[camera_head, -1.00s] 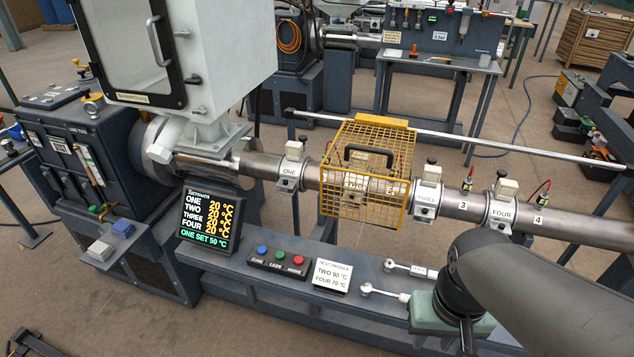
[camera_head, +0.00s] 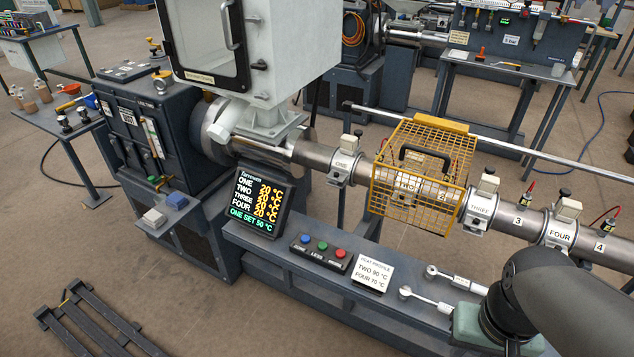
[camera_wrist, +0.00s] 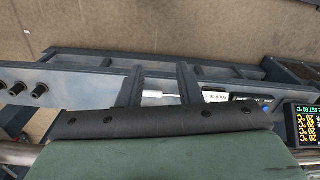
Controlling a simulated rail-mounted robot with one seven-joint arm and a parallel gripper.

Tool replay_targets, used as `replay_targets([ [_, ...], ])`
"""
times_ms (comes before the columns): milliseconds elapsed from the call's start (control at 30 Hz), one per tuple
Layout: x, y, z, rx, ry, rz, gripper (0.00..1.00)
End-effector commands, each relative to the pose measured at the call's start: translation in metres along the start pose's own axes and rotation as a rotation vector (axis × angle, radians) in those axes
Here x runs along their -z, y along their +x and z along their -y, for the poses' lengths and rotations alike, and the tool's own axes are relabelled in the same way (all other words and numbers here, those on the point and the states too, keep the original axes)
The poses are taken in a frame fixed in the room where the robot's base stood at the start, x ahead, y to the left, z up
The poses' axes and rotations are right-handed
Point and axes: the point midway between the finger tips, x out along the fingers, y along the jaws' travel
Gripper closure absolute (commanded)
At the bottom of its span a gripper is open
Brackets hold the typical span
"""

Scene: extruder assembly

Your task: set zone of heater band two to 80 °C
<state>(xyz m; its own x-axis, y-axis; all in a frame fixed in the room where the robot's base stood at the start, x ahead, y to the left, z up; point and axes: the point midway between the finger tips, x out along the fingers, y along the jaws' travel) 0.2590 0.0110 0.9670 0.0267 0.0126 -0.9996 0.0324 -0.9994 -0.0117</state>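The control display (camera_head: 257,203) reads 20 °C for zones ONE to FOUR, and its green bottom line reads ONE SET 50 °C. A button box (camera_head: 321,253) before it has a blue button (camera_head: 305,239), a green button (camera_head: 323,246) and a red button (camera_head: 340,253); the labels appear to read ZONE, LESS and MORE. The heat profile card (camera_head: 374,272) reads TWO 90 °C, FOUR 70 °C. Heater band two (camera_head: 405,186) sits inside a yellow mesh guard (camera_head: 425,165). In the wrist view, my gripper (camera_wrist: 160,85) has its dark fingers apart, nothing between them, above the bench.
Two tools (camera_head: 458,282) lie on the bench right of the card, near my arm. Bands one (camera_head: 343,162), three (camera_head: 480,207) and four (camera_head: 562,227) sit on the barrel. A dark rack (camera_head: 95,322) lies on the floor at lower left.

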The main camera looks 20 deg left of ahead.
Motion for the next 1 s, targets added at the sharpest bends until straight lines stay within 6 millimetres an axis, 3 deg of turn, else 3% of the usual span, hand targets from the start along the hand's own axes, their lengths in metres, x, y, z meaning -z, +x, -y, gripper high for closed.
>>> replay_targets([
  [700, 0.0000, 0.0000, 0.0000, 0.000, 0.000, 0.000, 0.68],
  [733, 0.0000, 0.0000, 0.0000, 0.000, 0.000, 0.000, 0.71],
  [833, 0.0000, 0.0000, 0.0000, 0.000, 0.000, 0.000, 0.99],
  [1000, 0.0000, 0.0000, 0.0000, 0.000, 0.000, 0.000, 1.00],
])
